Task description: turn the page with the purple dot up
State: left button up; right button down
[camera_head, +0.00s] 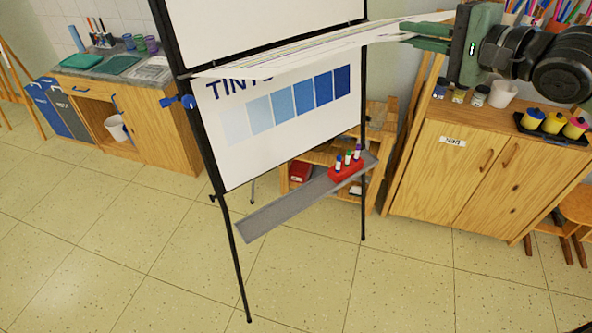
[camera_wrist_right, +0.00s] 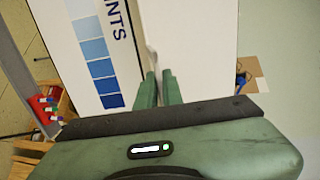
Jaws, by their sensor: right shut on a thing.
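The flip chart stands on a black easel (camera_head: 215,160). Its exposed sheet (camera_head: 285,150) shows blue tint squares and partly covered lettering; it also shows in the wrist view (camera_wrist_right: 105,45). My right gripper (camera_head: 425,37) is shut on the edge of a white page (camera_head: 310,48), which is lifted and seen nearly edge-on, stretching from the easel's left side to the fingers. In the wrist view the fingers (camera_wrist_right: 158,90) close on the thin page edge (camera_wrist_right: 152,50). No purple dot shows; the lifted page's face is mostly hidden. My left gripper is not in view.
The easel's grey ledge (camera_head: 285,207) carries a red holder (camera_head: 346,168) with several markers. A wooden cabinet (camera_head: 480,160) with jars and paint pots stands at the right, close under my right arm. A sink counter (camera_head: 130,90) stands at the left. The front floor is clear.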

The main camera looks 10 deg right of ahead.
jog(key=shift+w+a+r, duration=0.15)
jog(key=shift+w+r, duration=0.15)
jog(key=shift+r, duration=0.45)
jog(key=shift+w+a+r, duration=0.15)
jog(key=shift+w+r, duration=0.2)
jog(key=shift+r, duration=0.4)
jog(key=shift+w+a+r, duration=0.15)
jog(key=shift+w+r, duration=0.15)
jog(key=shift+r, duration=0.45)
jog(key=w+a+r, duration=0.2)
jog(key=w+r, duration=0.2)
jog(key=r, duration=0.3)
jog(key=shift+w+a+r, duration=0.15)
jog(key=shift+w+r, duration=0.25)
jog(key=w+a+r, duration=0.3)
jog(key=w+r, duration=0.3)
jog(key=shift+r, duration=0.2)
jog(key=shift+w, duration=0.1)
